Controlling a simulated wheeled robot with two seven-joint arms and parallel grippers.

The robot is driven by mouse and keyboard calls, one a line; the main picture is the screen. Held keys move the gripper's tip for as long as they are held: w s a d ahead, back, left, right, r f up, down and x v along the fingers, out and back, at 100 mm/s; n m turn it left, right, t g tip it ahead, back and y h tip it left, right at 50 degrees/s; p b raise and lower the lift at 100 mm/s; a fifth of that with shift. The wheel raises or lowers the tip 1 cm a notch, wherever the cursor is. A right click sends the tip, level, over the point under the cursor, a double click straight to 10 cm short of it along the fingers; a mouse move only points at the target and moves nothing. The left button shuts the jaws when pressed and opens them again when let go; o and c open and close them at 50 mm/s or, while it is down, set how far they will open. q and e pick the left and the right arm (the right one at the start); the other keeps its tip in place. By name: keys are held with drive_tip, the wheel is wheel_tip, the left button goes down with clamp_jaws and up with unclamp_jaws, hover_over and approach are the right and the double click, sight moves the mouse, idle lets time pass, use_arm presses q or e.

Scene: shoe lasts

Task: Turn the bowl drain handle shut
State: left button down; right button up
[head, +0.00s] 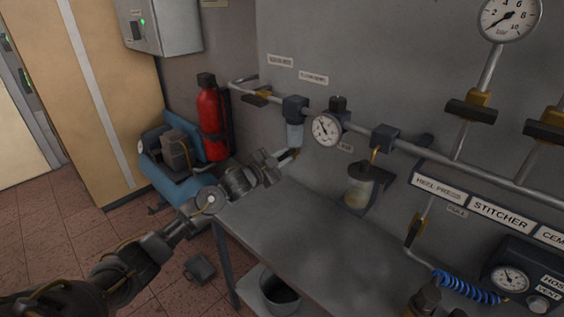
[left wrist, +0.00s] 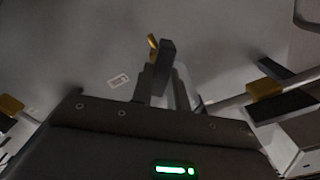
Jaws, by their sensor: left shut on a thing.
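The filter bowl (head: 294,135) hangs clear and pale under a dark head on the wall pipe in the head view. At its bottom is the small drain, with a brass-coloured bit (head: 297,151) just showing. My left gripper (head: 289,157) reaches up to it from the left and is shut on the drain handle. In the left wrist view my fingers (left wrist: 162,85) close around a dark block, the drain handle (left wrist: 167,55), with a brass piece beside it. The fingers hide part of the handle. My right gripper is not in view.
A pressure gauge (head: 326,129) and a lubricator bowl (head: 359,188) are on the same pipe to the right. A grey bench (head: 330,235) stands below. A red extinguisher (head: 209,122) and a blue compressor (head: 178,175) are at left. A bucket (head: 280,293) sits under the bench.

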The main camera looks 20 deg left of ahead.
use_arm(q)
drive_tip(key=shift+d+f+m+b, duration=0.1)
drive_tip(key=shift+f+m+b, duration=0.05)
drive_tip(key=shift+m+b, duration=1.9)
drive_tip(key=shift+f+m+b, duration=0.15)
drive_tip(key=shift+m+b, duration=1.1)
drive_tip(key=shift+m, duration=1.6)
drive_tip(key=c, duration=1.4)
unclamp_jaws()
drive_tip(key=shift+o, duration=0.2)
drive_tip(key=shift+s, duration=0.1)
